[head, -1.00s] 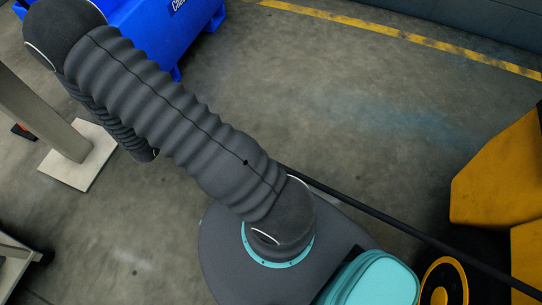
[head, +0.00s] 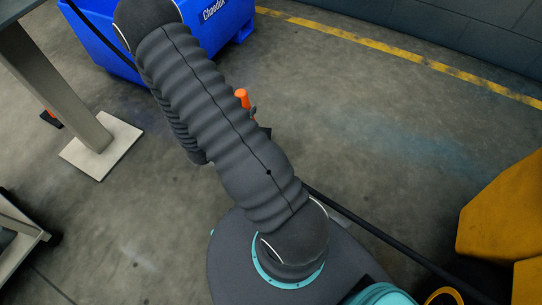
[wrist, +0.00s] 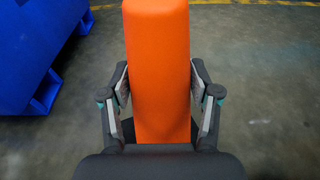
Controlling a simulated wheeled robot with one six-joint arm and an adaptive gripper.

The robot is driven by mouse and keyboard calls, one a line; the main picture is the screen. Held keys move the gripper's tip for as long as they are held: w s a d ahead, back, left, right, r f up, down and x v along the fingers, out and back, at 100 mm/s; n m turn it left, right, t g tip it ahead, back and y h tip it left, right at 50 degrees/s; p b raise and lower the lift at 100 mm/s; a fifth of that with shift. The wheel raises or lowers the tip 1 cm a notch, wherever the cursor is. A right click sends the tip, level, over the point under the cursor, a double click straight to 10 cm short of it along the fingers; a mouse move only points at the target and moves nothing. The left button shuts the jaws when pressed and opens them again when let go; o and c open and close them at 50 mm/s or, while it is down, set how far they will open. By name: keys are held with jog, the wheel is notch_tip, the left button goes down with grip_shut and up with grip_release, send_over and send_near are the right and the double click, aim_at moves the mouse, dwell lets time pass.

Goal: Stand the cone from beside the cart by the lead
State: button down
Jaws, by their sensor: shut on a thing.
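The orange cone (wrist: 160,65) stands large in the middle of the wrist view, between the two fingers of my gripper (wrist: 160,98). My gripper is shut on it, with a finger on each side. In the head view a small orange part of the cone (head: 242,97) shows just right of my arm; the rest of it is hidden. A cart (head: 28,245) shows in part at the lower left. A dark line (head: 400,246) runs to the lower right; I cannot tell whether it is the lead.
A blue bin (head: 215,22) stands at the top left, also in the wrist view (wrist: 35,55). A post on a pale base plate (head: 92,158) is at the left. Yellow blocks (head: 505,215) stand at the right. Open floor (head: 380,130) lies between, up to a yellow line.

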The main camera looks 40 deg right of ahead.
jog(key=s+d+f+m+g+h, duration=0.1)
jog(key=s+d+m+g, duration=0.15)
jog(key=s+d, duration=0.4)
jog(key=s+d+m+g, duration=0.2)
jog(key=s+d+g, duration=0.1)
jog(key=s, duration=0.6)
jog(key=shift+w+a+f, duration=0.2)
jog(key=shift+w+f, duration=1.6)
jog(key=shift+w, duration=0.1)
jog(key=shift+w+a+f, duration=0.15)
jog(key=shift+w+f, duration=1.65)
jog(key=shift+w, duration=0.1)
jog(key=shift+w+a+f, duration=0.2)
jog(key=shift+w+f, duration=1.6)
jog(key=shift+w, duration=0.1)
jog(key=shift+f+b, duration=0.1)
jog(key=shift+b, duration=0.2)
jog(key=shift+c, duration=1.2)
grip_release()
